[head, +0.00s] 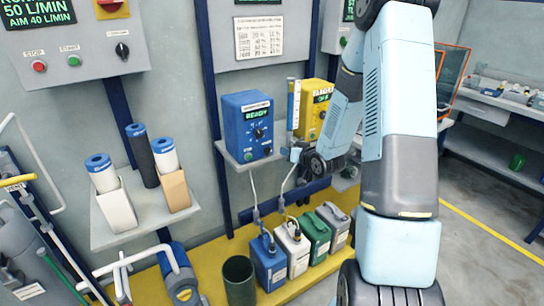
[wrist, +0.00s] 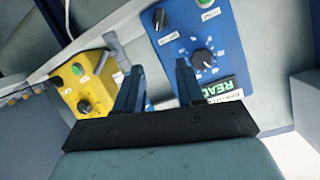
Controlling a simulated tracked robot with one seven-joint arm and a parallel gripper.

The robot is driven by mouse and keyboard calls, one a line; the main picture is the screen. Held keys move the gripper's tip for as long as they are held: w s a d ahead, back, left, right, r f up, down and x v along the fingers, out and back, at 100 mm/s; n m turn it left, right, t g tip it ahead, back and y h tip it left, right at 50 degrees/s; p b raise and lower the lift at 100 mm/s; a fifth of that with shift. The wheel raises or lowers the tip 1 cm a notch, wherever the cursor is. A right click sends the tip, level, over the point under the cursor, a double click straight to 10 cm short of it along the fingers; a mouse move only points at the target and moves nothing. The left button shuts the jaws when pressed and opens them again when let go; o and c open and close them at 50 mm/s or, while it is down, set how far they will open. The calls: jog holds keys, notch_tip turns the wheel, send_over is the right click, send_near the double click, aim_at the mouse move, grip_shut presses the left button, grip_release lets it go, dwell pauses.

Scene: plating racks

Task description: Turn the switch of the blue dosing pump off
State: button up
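The blue dosing pump (head: 232,108) stands on a grey shelf in the head view, with a lit green READY display and a black dial on its front. In the wrist view the blue pump (wrist: 185,45) appears turned over, with the dial (wrist: 202,58) near its middle. A small black switch (wrist: 205,3) and a green button (wrist: 160,19) show near the top of that picture. My gripper (wrist: 156,70) is open and empty, its two blue fingers apart. In the head view my gripper (head: 293,154) is just right of the blue pump. The switch's exact position is unclear.
A yellow pump (head: 307,115) stands to the right, partly behind my arm; it also shows in the wrist view (wrist: 77,73). A clear cylinder (head: 293,103) stands between the pumps. Hoses run down to several canisters (head: 270,265) on a yellow floor strip.

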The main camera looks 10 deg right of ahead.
aim_at(269, 152)
notch_tip(269, 152, down, 8)
jog(key=s+m+t+y, duration=0.2)
jog(key=m+t, duration=0.1)
jog(key=x, duration=1.4)
jog(key=shift+w+d+r, duration=0.1)
jog(key=shift+w+r, duration=0.05)
jog(key=shift+r, duration=0.05)
jog(key=shift+c, duration=0.4)
grip_shut()
